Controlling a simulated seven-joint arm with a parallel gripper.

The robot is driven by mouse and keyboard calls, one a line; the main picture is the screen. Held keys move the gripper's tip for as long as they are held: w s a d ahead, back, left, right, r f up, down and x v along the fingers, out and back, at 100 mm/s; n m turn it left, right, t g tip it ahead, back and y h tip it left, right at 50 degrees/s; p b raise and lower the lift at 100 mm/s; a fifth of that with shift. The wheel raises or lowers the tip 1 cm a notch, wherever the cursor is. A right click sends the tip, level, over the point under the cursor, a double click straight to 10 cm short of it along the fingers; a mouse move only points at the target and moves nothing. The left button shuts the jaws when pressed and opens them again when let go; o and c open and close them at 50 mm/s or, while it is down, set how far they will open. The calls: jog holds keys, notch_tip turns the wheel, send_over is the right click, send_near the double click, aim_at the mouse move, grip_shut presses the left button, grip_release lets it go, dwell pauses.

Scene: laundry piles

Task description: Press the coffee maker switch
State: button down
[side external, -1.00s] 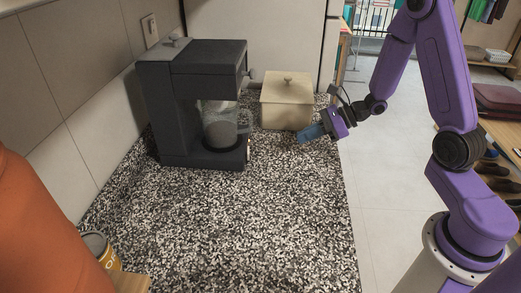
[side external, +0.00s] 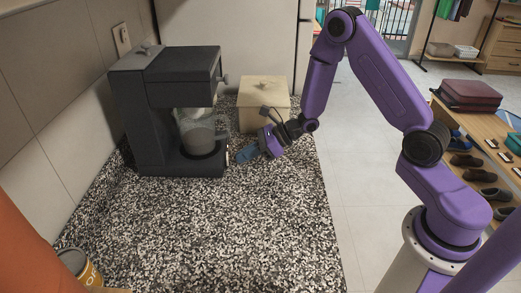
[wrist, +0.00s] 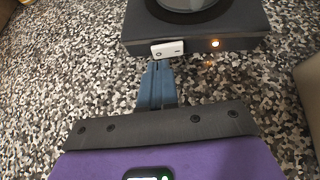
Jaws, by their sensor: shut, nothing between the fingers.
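The dark grey coffee maker (side external: 140,110) stands upright on the speckled counter, with a glass carafe (side external: 198,135) inside it. In the wrist view, its base front (wrist: 240,42) carries a white rocker switch (wrist: 167,50) and a small glowing orange light (wrist: 215,43) to the right of it. My gripper (side external: 238,157) is low over the counter beside the lower front of the coffee maker. Its blue fingers are together and empty. In the wrist view, the fingertips (wrist: 158,63) are right at the lower edge of the switch; I cannot tell whether they touch it.
A cream lidded box (side external: 264,108) stands on the counter behind my gripper. A can (side external: 78,266) and an orange object (side external: 25,245) are at the front left. The middle of the speckled counter (side external: 220,230) is clear. A tiled wall (side external: 50,130) runs behind the coffee maker.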

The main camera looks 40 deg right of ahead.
aim_at(224, 162)
jog(key=shift+w+a, duration=0.55)
jog(key=shift+a, duration=0.2)
jog(key=shift+w+a, duration=0.1)
jog(key=shift+a, duration=0.85)
jog(key=shift+d, duration=0.15)
jog(key=shift+w+d, duration=0.35)
jog(key=shift+d, duration=0.25)
